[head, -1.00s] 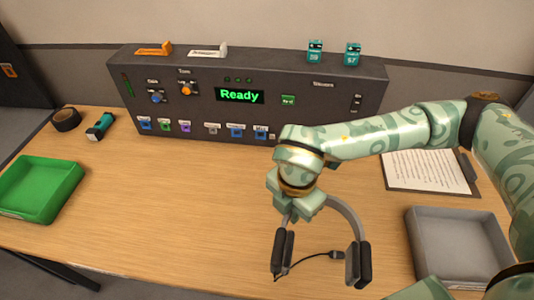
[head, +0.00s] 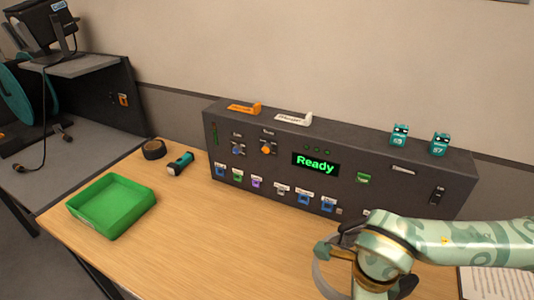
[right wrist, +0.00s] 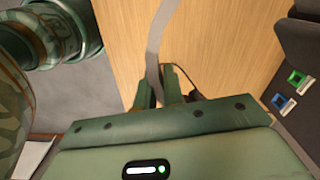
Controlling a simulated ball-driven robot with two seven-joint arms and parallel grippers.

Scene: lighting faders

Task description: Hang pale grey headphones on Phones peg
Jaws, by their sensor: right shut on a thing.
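The pale grey headphones show in the head view as a curved grey band (head: 321,280) at the lower right, partly hidden by my right arm. My right gripper (right wrist: 159,90) is shut on that band, which runs up between its fingers in the right wrist view (right wrist: 157,45). The headphones are in front of the console, apart from both pegs. My left gripper is not in view.
The dark console (head: 390,182) with knobs, buttons and a green Ready display spans the table's back. Two teal figures (head: 399,135) stand on its right top. A green tray (head: 112,232), a torch (head: 180,163) and a dark roll (head: 154,149) are left. The table middle is clear.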

